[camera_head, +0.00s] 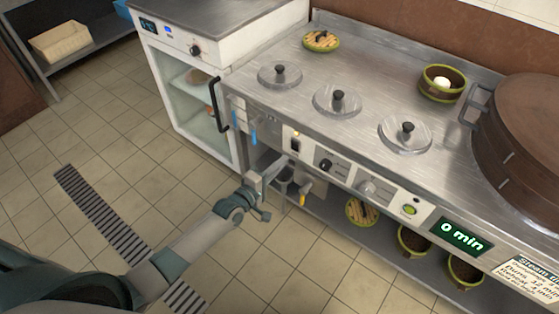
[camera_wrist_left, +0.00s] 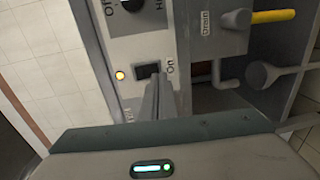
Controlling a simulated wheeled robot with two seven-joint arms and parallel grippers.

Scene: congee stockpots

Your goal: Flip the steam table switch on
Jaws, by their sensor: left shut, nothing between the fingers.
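The steam table switch (camera_head: 295,146) is a small black rocker on the front panel of the steel steam table. In the left wrist view the switch (camera_wrist_left: 147,71) sits beside the printed word "On", with a small bright yellow light (camera_wrist_left: 120,75) on its other side. My left gripper (camera_head: 283,160) is just in front of the panel, beside and slightly below the switch in the head view. Its fingers (camera_wrist_left: 157,92) are shut and empty, their tips at the edge of the switch. I cannot tell whether they touch it. My right gripper is not in view.
Knobs (camera_head: 326,165), a green button (camera_head: 409,210) and a "0 min" display (camera_head: 462,236) run right along the panel. A yellow-handled drain valve (camera_head: 303,197) is below. A glass-fronted cabinet (camera_head: 190,100) stands left. Lidded pots and a large brown steamer (camera_head: 525,150) are on top.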

